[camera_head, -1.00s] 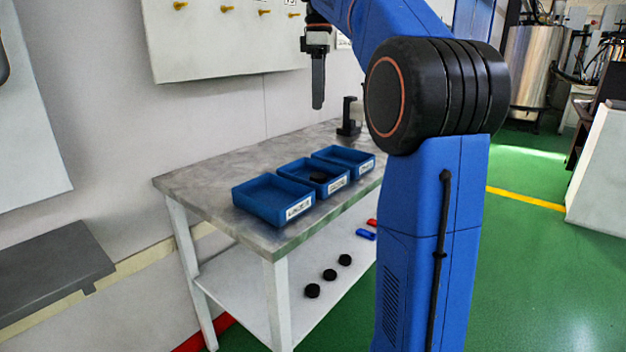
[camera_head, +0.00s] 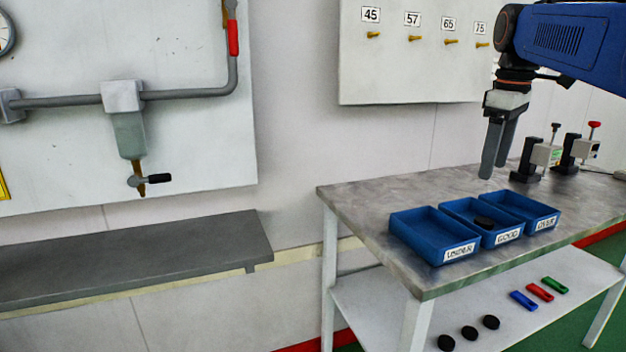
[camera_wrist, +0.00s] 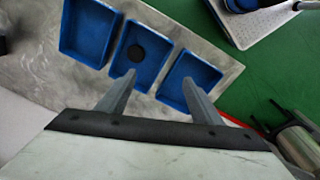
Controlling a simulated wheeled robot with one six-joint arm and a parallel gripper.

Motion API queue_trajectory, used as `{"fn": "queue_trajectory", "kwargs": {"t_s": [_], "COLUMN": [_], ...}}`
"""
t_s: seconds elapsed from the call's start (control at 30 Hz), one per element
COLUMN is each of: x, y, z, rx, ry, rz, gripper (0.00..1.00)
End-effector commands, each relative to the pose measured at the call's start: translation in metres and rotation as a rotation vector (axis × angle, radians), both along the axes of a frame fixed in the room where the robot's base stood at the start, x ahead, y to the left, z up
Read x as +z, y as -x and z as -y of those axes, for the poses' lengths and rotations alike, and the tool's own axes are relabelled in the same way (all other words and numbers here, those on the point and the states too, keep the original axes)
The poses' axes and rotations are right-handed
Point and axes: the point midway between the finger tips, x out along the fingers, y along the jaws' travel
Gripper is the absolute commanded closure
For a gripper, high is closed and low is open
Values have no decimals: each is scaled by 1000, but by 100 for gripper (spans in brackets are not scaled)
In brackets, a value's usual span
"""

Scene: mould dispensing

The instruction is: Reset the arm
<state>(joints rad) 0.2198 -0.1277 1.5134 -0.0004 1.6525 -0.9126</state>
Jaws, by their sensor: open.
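My gripper (camera_head: 496,150) hangs pointing down above the table, behind the blue trays in the head view. In the wrist view its two fingers (camera_wrist: 158,86) are apart with nothing between them, and they show over the trays. The blue arm comes in from the top right of the head view.
Three blue labelled trays stand on the grey table (camera_head: 370,205): left (camera_head: 430,232), middle (camera_head: 470,212), right (camera_head: 518,204). A black disc (camera_head: 485,221) lies in the middle one. Black clamp-like devices (camera_head: 540,157) stand behind. Black discs and coloured pieces lie on the lower shelf (camera_head: 385,310). A grey wall shelf (camera_head: 130,262) is at left.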

Motion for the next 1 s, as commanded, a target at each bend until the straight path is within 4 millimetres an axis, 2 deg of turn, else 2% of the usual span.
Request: {"fn": "queue_trajectory", "kwargs": {"t_s": [0.03, 0.27, 0.5, 0.8, 1.0], "x": [-9, -61, -127, -218, -273], "y": [14, 66, 122, 190, 224], "z": [-9, -40, -67, -91, -100], "rx": [-28, -183, -340, -523, -622], "ry": [-1, -19, -58, -127, -174], "rz": [16, 90, 167, 251, 292], "gripper": [40, 40, 40, 40, 40]}}
